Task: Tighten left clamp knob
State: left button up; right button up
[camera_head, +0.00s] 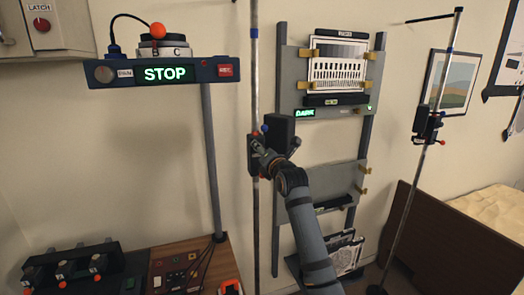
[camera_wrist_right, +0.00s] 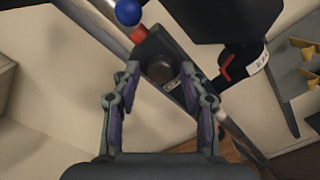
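The left clamp (camera_head: 252,155) is a dark block on the left upright pole (camera_head: 256,60). My right gripper (camera_head: 262,148) is at this clamp, its arm coming in from the lower right. In the right wrist view, the fingers of the right gripper (camera_wrist_right: 163,76) are apart, with the dark clamp body (camera_wrist_right: 163,62) ahead between them. A red knob (camera_wrist_right: 138,34) and a blue ball (camera_wrist_right: 128,12) sit just beyond the fingertips. I cannot tell whether either finger touches the clamp. My left gripper is not in view.
A second pole (camera_head: 407,190) with a similar clamp (camera_head: 427,124) stands at right. A dark box (camera_head: 279,133) is beside the left clamp. A rack (camera_head: 371,130) with panels stands behind my right arm.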

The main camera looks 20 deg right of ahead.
grip_shut()
jog(key=shift+m, duration=0.4)
jog(key=m, duration=0.3)
jog(key=shift+m+p, duration=0.3)
jog(key=shift+m, duration=0.1)
jog(key=m, duration=0.4)
jog(key=shift+m+p, duration=0.3)
jog(key=m, duration=0.4)
jog(key=shift+p, duration=0.3)
jog(key=m, duration=0.4)
jog(key=shift+f, duration=0.1)
jog(key=shift+m, duration=0.5)
